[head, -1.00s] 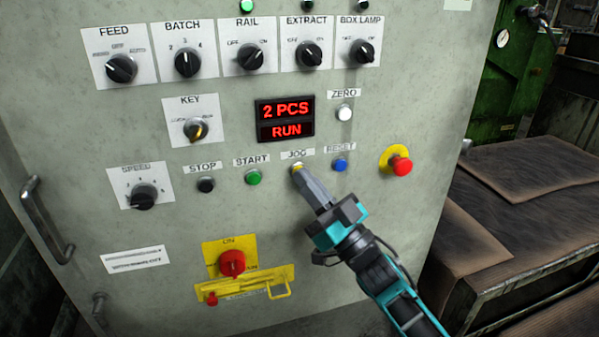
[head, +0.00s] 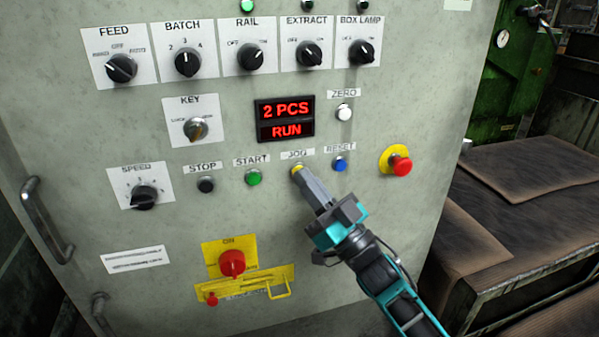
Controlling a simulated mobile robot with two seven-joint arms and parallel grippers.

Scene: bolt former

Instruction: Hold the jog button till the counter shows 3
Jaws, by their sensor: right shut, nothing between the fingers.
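The yellow jog button (head: 297,170) sits under its JOG label in the row of buttons on the grey panel. My right gripper (head: 302,177) is shut, with nothing in it. Its fingertips are at the jog button and cover part of it; they look to be touching it, but how far the button is pressed I cannot tell. The counter display (head: 285,120) shows "2 PCS" in red, with "RUN" below it. My left gripper is not in view.
Close by are the green START button (head: 254,177), the blue RESET button (head: 340,164), the white ZERO button (head: 344,113) and a red mushroom button (head: 401,166). A red rotary switch (head: 232,262) is lower left. Free room lies right of the cabinet, above a brown-topped table (head: 530,170).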

